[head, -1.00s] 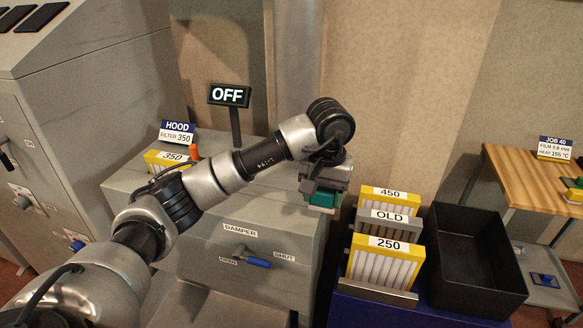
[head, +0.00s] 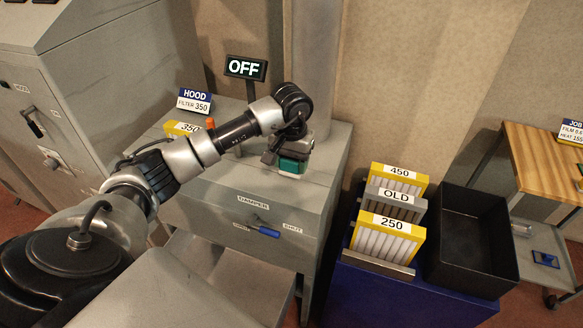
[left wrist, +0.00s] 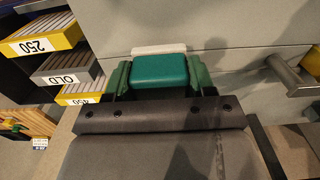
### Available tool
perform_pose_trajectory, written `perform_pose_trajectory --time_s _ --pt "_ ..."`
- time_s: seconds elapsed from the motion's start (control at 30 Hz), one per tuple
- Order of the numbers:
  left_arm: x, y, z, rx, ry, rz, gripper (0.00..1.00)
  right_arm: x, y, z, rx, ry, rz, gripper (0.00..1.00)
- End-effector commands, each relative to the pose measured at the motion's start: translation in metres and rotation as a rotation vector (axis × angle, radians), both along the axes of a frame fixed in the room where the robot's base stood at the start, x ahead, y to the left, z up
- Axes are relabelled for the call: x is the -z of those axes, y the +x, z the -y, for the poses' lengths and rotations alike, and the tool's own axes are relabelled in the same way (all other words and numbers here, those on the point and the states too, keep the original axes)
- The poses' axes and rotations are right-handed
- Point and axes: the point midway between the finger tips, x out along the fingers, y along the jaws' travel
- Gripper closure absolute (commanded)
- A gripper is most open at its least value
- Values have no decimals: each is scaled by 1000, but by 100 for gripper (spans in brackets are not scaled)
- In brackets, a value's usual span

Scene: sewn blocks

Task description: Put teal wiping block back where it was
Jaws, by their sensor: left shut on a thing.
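The teal wiping block (head: 290,166) is a teal block with a pale layer along one side. My left gripper (head: 287,152) is shut on it, above or on the right part of the grey hood cabinet's top. In the left wrist view the teal block (left wrist: 160,71) sits between the green fingertips, with its pale edge (left wrist: 158,49) on the far side. I cannot tell whether the block touches the cabinet top. My right gripper is not in view.
The grey cabinet (head: 215,195) has a blue damper handle (head: 262,229) on its front. A yellow 350 filter (head: 181,129) and an OFF sign (head: 246,67) stand on it. Filters 450, OLD and 250 (head: 388,240) stand to the right beside an empty black bin (head: 472,235).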

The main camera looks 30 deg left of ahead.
Motion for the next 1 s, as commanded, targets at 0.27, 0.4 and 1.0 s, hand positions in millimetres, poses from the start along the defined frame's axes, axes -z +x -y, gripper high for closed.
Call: perform_pose_trajectory --time_s 0.27,0.4,1.0 --pt "35 -1 1 -1 -2 -3 71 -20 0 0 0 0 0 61" --pt "39 0 0 1 -1 0 71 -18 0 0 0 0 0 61" --pt "41 0 1 0 0 -1 20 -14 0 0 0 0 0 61"
